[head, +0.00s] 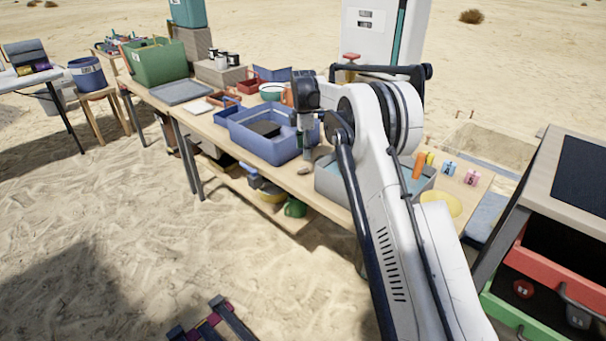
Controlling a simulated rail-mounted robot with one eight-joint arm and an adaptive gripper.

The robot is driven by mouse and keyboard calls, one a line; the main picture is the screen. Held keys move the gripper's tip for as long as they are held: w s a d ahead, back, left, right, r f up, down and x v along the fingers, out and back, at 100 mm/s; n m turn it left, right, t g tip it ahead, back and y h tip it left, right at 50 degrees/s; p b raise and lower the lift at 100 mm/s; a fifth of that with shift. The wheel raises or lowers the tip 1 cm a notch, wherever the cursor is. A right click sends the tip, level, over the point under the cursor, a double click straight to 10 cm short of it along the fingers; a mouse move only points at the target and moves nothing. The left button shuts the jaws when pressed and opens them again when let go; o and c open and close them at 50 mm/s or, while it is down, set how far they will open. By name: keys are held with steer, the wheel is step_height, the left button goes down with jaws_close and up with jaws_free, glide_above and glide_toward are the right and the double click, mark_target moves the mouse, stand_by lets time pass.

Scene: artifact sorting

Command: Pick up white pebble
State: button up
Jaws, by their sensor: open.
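My gripper (307,153) points down over the wooden table, between the blue bin and the grey tray. It is small in this view and partly hidden against the bin and my arm; its fingers are hard to make out, but it is open. A small grey-brown stone-like thing (304,171) lies on the table just below the gripper, near the front edge. I cannot tell whether it is the white pebble or whether the fingers touch it. No clearly white pebble shows elsewhere on the table.
A blue bin (262,147) with a dark item inside stands left of the gripper. A grey tray (330,180) holding bluish contents stands to the right, partly behind my arm. A lower shelf (244,189) holds pots.

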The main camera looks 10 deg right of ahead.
mark_target(303, 168)
step_height(303, 168, down, 8)
steer(key=shift+f+b, duration=0.2)
steer(key=shift+b, duration=0.95)
steer(key=c, duration=1.2)
